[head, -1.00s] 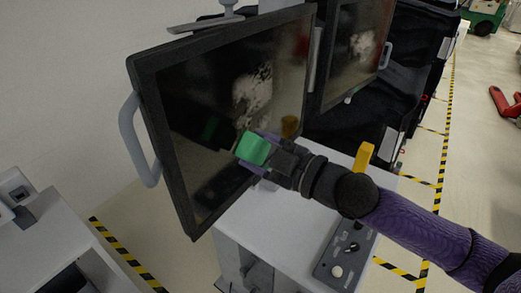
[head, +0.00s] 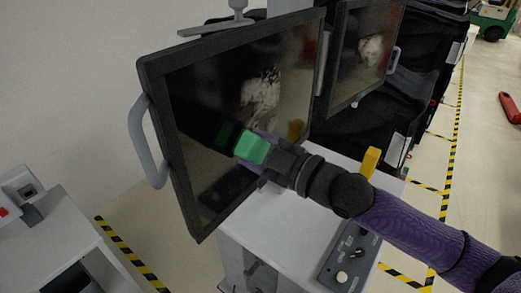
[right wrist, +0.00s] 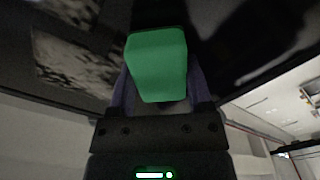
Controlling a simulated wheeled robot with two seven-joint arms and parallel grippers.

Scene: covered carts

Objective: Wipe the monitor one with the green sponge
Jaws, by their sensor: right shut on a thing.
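The nearer monitor (head: 215,120) has a black frame, a dark glossy screen with pale smudges, and a grey handle on its left side. My right gripper (head: 258,150) is shut on the green sponge (head: 251,147) in front of the screen's lower middle. The sponge shows between the fingers in the right wrist view (right wrist: 157,65), close to the dark screen. A dark green reflection shows just left of the sponge. I cannot tell whether the sponge touches the glass. A second monitor (head: 362,55) stands behind to the right. My left gripper is not in view.
The nearer monitor stands over a white cart (head: 270,220) with a control panel (head: 346,262). A yellow block-like part (head: 370,161) stands at the cart's back right. Another white cart (head: 55,235) is at the left. Striped tape marks the floor.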

